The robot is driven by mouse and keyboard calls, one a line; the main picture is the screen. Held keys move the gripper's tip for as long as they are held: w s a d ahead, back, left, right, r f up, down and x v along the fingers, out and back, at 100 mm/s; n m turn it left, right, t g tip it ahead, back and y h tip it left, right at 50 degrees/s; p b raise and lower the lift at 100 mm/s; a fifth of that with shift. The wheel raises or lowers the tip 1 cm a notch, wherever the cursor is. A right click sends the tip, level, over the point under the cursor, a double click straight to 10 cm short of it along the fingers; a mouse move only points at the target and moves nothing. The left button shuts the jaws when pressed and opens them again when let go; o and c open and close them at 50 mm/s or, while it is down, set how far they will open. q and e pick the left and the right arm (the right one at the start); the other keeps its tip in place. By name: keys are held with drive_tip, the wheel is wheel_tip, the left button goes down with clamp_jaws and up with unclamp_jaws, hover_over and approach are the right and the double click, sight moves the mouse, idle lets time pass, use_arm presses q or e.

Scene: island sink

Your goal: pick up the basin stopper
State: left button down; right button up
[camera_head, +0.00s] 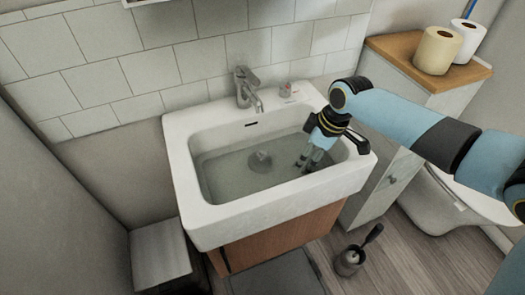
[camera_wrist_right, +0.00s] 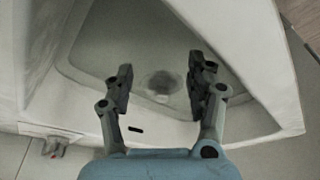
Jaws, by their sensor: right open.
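The basin stopper (camera_head: 260,160) is a small grey round piece on the basin floor, around the middle of the white sink (camera_head: 215,216). In the right wrist view the stopper (camera_wrist_right: 162,84) shows as a dark round shape beyond and between my fingers. My right gripper (camera_head: 307,166) is inside the basin, to the right of the stopper and apart from it. In the right wrist view the gripper (camera_wrist_right: 162,84) is open and empty. My left gripper is not in view.
A faucet (camera_head: 246,88) stands at the back rim of the sink. A wooden-topped cabinet (camera_head: 400,50) with paper rolls (camera_head: 437,50) is at the right. A toilet brush (camera_head: 350,258) stands on the floor. The basin's left side is free.

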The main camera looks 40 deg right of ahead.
sight(263, 154)
wheel_tip(263, 154, down, 4)
drive_tip(key=b, duration=0.3)
drive_tip(key=shift+f, duration=0.2)
drive_tip(key=w+a, duration=0.1)
drive_tip(key=w, duration=0.1)
drive_tip(key=w+a, duration=0.1)
drive_tip(key=w, duration=0.1)
drive_tip(key=w+a, duration=0.2)
drive_tip(key=shift+w, duration=0.4)
drive_tip(key=w, duration=0.1)
drive_tip(key=w+a, duration=0.2)
drive_tip(key=shift+w+a+f, duration=0.25)
drive_tip(key=shift+w+f, duration=0.1)
drive_tip(key=shift+f, duration=0.2)
clamp_jaws()
